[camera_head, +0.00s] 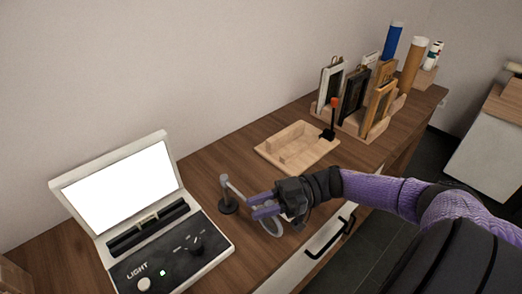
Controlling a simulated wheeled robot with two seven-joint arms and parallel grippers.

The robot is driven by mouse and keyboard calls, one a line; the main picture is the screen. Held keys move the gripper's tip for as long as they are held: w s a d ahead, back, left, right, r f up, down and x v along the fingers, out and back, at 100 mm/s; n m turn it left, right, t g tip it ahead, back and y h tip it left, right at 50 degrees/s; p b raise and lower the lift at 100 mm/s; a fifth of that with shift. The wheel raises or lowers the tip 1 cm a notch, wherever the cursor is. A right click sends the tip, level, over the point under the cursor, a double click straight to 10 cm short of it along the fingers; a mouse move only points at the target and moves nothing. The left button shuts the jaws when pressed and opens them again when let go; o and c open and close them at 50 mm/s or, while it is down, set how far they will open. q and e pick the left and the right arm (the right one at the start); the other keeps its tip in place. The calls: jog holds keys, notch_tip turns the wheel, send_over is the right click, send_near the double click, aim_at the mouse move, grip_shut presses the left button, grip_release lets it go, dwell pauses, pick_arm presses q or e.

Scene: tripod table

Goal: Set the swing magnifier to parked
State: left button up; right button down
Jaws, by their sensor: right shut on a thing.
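The swing magnifier (228,194) stands on the wooden table, right of the light box. It has a dark round base, a short grey post and a grey arm reaching right and toward the front. Its pale ring lens (271,227) shows just below my right gripper (262,206). My right gripper comes in from the right and is shut on the magnifier's arm; its fingers hide part of that arm. My left gripper is not in view.
A light box (170,250) with a lit white screen and knobs stands at the left. A wooden tray (270,158) lies behind my right gripper, with a black stand with an orange top (333,118) at its right end. Racks with frames (378,108) and rolls stand at the back right.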

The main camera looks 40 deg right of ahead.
jog(key=c, duration=0.6)
grip_release()
jog(key=shift+d, duration=0.1)
jog(key=shift+o, duration=0.8)
pick_arm(q)
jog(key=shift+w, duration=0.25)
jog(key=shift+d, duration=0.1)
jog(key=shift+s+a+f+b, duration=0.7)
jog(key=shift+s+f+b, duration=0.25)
jog(key=shift+b, duration=0.1)
pick_arm(e)
jog(key=v, duration=1)
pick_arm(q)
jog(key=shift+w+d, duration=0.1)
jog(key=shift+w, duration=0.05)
